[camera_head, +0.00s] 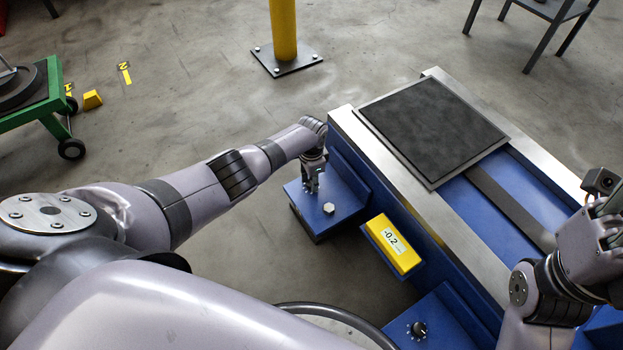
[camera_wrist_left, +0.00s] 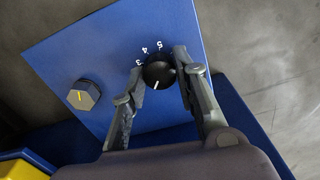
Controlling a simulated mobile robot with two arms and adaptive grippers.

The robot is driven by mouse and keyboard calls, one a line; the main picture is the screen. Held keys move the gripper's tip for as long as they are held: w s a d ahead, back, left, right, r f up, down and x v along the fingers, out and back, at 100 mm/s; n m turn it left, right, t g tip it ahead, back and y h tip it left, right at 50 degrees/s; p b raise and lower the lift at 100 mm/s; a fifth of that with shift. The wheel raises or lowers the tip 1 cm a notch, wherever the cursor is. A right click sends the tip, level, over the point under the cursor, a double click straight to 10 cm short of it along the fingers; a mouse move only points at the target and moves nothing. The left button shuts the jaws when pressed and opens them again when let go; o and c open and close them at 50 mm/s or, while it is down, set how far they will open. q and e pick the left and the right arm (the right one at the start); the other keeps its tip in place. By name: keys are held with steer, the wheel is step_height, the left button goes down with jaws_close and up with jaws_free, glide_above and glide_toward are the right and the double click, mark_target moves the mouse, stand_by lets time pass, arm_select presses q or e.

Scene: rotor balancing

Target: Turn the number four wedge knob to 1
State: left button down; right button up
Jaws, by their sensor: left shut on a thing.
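A black round knob (camera_wrist_left: 158,71) with a white pointer line sits on a blue plate (camera_wrist_left: 75,50) in the left wrist view. White numerals 3, 4 and 5 show along its upper edge; other marks are hidden. The pointer line lies on the lower part of the knob. My left gripper (camera_wrist_left: 160,68) has a finger on each side of the knob and is shut on it. In the head view my left gripper (camera_head: 312,186) reaches down to the blue block (camera_head: 345,190) and hides the knob. My right gripper (camera_head: 606,212) is at the right edge, partly cut off.
A yellow display (camera_head: 395,243) reading -0.2 stands beside the blue machine (camera_head: 415,215). Another black knob (camera_head: 418,329) is on a nearer block. A yellow post (camera_head: 284,30) stands behind.

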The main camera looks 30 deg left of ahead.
stand_by(0.5)
arm_select(q)
steer(key=c, duration=1.2)
jaws_free()
steer(key=shift+c, duration=0.2)
step_height(320, 180, up, 12)
